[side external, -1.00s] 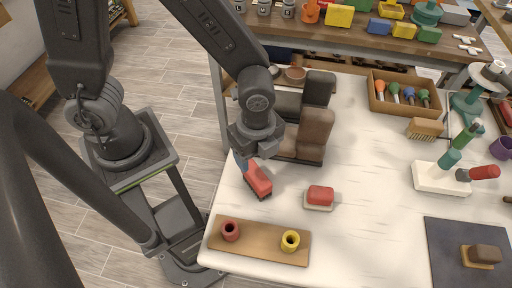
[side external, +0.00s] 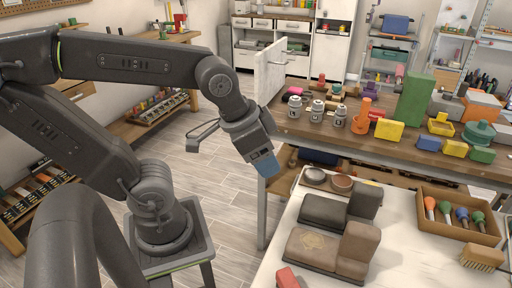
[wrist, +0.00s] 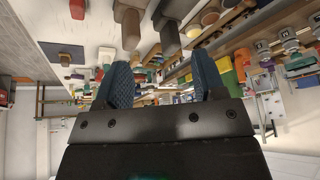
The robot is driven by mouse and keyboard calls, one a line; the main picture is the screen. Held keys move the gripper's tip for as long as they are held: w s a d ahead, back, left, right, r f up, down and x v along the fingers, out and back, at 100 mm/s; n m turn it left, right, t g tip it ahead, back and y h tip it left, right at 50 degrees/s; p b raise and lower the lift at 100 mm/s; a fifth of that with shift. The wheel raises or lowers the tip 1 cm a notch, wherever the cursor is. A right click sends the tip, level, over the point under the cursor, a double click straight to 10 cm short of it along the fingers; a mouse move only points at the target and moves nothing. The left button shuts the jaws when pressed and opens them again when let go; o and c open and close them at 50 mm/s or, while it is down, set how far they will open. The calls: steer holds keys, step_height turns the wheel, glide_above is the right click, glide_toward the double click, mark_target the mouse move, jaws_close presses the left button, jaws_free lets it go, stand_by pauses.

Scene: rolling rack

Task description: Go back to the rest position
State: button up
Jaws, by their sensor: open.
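My gripper (side external: 266,163) hangs in the air at the end of the arm, left of the pale table and in front of the wooden bench, its blue fingers tilted down. In the wrist view my gripper (wrist: 162,75) has its two blue ribbed fingers wide apart with nothing held between them. A red block (side external: 287,278) lies on the pale table at the bottom edge, mostly cut off, well apart from the gripper.
A wooden box of colourful-handled tools (side external: 458,215) is at the right. The wooden bench (side external: 370,142) behind holds jars, a green block and several coloured parts. Open floor lies left.

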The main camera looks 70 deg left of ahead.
steer(key=shift+s+a+r+n, duration=0.5)
steer(key=shift+n, duration=0.3)
